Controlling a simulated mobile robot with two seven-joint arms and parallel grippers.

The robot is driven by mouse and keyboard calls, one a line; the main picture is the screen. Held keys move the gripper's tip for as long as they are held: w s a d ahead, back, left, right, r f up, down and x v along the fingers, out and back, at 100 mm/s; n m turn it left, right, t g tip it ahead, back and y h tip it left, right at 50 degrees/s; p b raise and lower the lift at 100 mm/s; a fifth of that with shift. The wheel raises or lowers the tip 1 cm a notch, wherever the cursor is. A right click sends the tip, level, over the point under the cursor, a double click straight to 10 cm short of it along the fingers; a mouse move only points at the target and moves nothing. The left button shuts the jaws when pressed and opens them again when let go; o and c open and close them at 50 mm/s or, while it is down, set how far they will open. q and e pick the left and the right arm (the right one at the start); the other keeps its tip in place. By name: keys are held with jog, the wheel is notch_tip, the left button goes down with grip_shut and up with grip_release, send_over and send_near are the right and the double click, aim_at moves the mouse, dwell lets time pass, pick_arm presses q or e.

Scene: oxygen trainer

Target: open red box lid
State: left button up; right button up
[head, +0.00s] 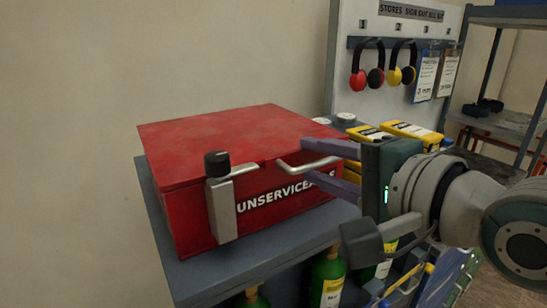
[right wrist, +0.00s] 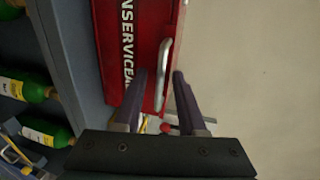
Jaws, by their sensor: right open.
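The red box (head: 200,205) marked "UNSERVICEABLE" sits on a grey-blue bench top, and its lid (head: 230,135) is down. A silver bar handle (head: 305,170) sticks out from the lid's front edge. A silver latch with a black knob (head: 220,200) is on the front, to the left. My right gripper (head: 318,160) is open, with its purple fingers at the handle's right part. My left gripper is not in view.
Green gas cylinders (head: 328,278) stand below the bench top (head: 260,245). Yellow cases (head: 408,133) lie behind my right gripper. Ear defenders (head: 367,75) hang on a board at the back. A shelf rack (head: 495,120) stands at the right. The space above the lid is clear.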

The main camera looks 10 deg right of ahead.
jog(key=c, duration=0.6)
jog(key=shift+f, duration=0.15)
grip_shut()
